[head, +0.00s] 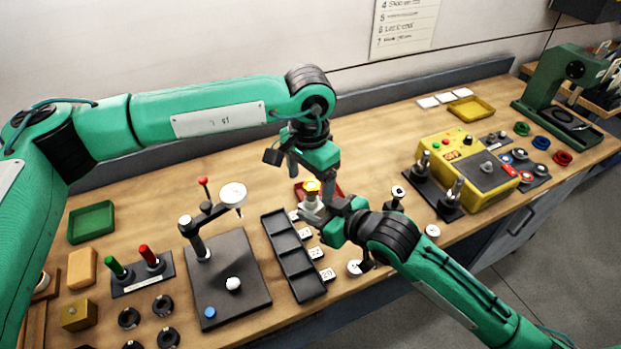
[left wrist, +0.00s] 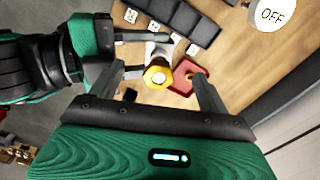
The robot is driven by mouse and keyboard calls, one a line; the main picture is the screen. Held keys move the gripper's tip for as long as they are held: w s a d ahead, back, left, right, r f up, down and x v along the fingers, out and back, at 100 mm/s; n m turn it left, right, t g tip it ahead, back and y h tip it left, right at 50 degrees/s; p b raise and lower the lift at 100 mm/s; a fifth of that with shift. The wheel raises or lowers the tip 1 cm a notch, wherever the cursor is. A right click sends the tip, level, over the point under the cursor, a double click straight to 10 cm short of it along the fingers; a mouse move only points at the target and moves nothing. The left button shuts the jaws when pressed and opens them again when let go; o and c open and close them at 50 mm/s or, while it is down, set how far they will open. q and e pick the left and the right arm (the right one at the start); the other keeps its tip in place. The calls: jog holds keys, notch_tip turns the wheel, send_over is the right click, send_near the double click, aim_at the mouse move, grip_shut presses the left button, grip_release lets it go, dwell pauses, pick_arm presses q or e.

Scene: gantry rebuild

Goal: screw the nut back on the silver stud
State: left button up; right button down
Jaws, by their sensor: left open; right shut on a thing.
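A yellow nut (head: 311,186) sits at the top of a pale silver piece (head: 311,203). My right gripper (head: 322,213) is shut on this piece from the right and holds it upright. In the left wrist view the nut (left wrist: 156,77) shows a pale round centre, which may be the stud's end; I cannot tell how far down the nut sits. My left gripper (head: 307,174) is open, pointing down just above the nut. In its wrist view the left gripper's fingers (left wrist: 158,88) stand apart on either side of the nut, not touching it.
A red tray (left wrist: 196,80) lies close under the nut. A dark compartment tray (head: 293,258) with number cards stands left of my right gripper. A black plate with a post and arm (head: 228,270) is further left. A yellow box (head: 463,168) stands at the right.

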pick_arm(q)
jog(key=shift+s+d, duration=0.25)
jog(key=shift+s, duration=0.1)
jog(key=shift+n, duration=1.2)
jog(key=n, duration=0.4)
jog(key=shift+w, duration=0.1)
jog(key=c, duration=1.7)
jog(key=shift+a, duration=0.1)
jog(key=shift+c, duration=0.2)
jog(key=m, duration=0.6)
jog(key=shift+m, duration=0.3)
